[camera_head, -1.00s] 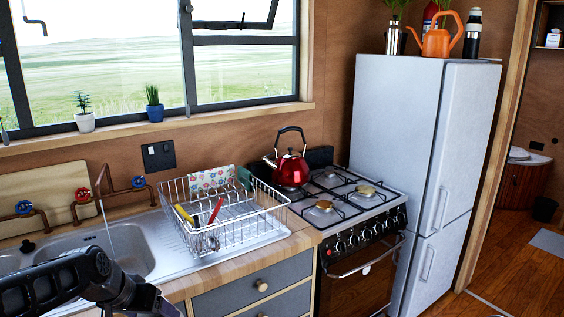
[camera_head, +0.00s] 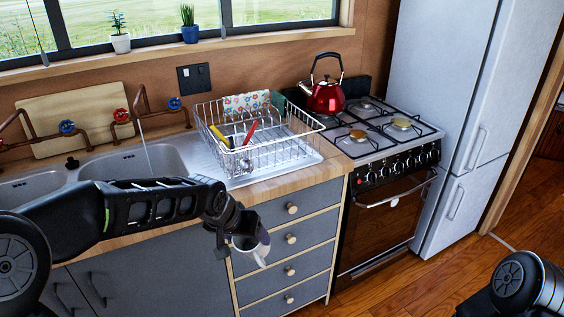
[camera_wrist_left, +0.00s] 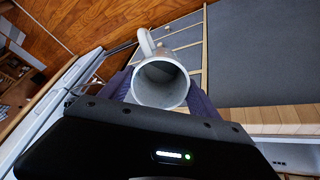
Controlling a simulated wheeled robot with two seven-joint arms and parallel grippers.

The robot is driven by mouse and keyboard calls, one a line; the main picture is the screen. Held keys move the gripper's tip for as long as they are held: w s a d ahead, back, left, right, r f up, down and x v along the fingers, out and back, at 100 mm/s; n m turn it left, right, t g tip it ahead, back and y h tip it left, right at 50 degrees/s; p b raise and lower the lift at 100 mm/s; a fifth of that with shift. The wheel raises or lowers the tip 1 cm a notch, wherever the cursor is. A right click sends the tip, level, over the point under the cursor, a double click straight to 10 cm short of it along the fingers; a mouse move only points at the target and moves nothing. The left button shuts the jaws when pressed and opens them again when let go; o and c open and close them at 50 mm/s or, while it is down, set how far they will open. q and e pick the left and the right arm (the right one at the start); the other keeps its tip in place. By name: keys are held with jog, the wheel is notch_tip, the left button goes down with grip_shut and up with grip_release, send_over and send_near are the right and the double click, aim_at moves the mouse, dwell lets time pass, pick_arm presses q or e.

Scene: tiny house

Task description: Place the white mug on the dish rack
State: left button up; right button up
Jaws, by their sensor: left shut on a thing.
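The white mug (camera_head: 252,250) is held by my left gripper (camera_head: 243,238) in front of the drawers, below the counter's front edge. In the left wrist view the mug (camera_wrist_left: 161,83) sits between the two fingers of the gripper (camera_wrist_left: 160,88), its open mouth toward the camera and its handle at the upper left. The inside looks empty. The wire dish rack (camera_head: 292,153) stands on the counter beside the sink, behind and to the right of the mug. My right gripper is out of view; only part of that arm shows at the lower right.
The rack holds a flowered cloth (camera_head: 247,103) and utensils with yellow and red handles. The stove (camera_head: 385,150) with a red kettle (camera_head: 326,97) stands right of the rack. The counter edge (camera_head: 290,185) and the faucet (camera_head: 145,125) are nearby. The rack's middle and right look mostly free.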

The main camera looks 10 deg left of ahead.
pick_arm(q)
jog(key=s+d+f, duration=0.2)
jog(key=d, duration=0.3)
jog(key=s+d+f, duration=0.1)
jog(key=d+f, duration=0.1)
jog(key=d, duration=0.4)
jog(key=shift+s+d, duration=0.2)
jog(key=shift+s, duration=0.15)
jog(key=shift+f, duration=0.1)
